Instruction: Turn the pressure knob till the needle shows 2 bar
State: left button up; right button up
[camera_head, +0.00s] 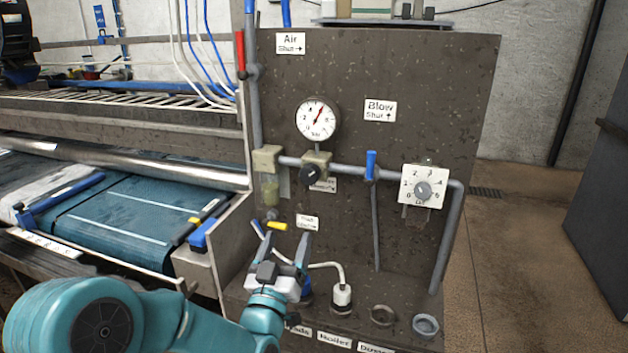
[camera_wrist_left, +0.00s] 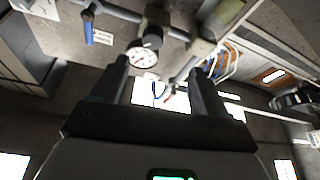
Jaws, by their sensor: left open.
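The round white pressure gauge (camera_head: 317,119) with a red needle is on the dark panel; the needle points up and slightly right, and its numbers are too small to read surely. The black pressure knob (camera_head: 311,175) sits below it on the grey pipe. My left gripper (camera_head: 283,240) is open and empty, below and left of the knob, apart from it. In the left wrist view the gauge (camera_wrist_left: 142,58) and knob (camera_wrist_left: 153,38) show beyond the open fingers (camera_wrist_left: 160,75). My right gripper is not in view.
A blue lever (camera_head: 371,165) and a white dial with a grey knob (camera_head: 423,188) are to the right on the pipe. A yellow handle (camera_head: 277,226) is close to my left fingers. A lower shelf holds a white-capped fitting (camera_head: 342,297) and a grey cup (camera_head: 426,325).

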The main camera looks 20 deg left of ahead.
pick_arm(q)
jog(key=r, duration=0.1)
jog(key=p, duration=0.5)
send_near(308, 178)
jog(key=x, duration=0.8)
jog(key=shift+w+r, duration=0.3)
jog(key=shift+w, duration=0.25)
jog(key=shift+w+f, duration=0.1)
jog(key=c, duration=1.1)
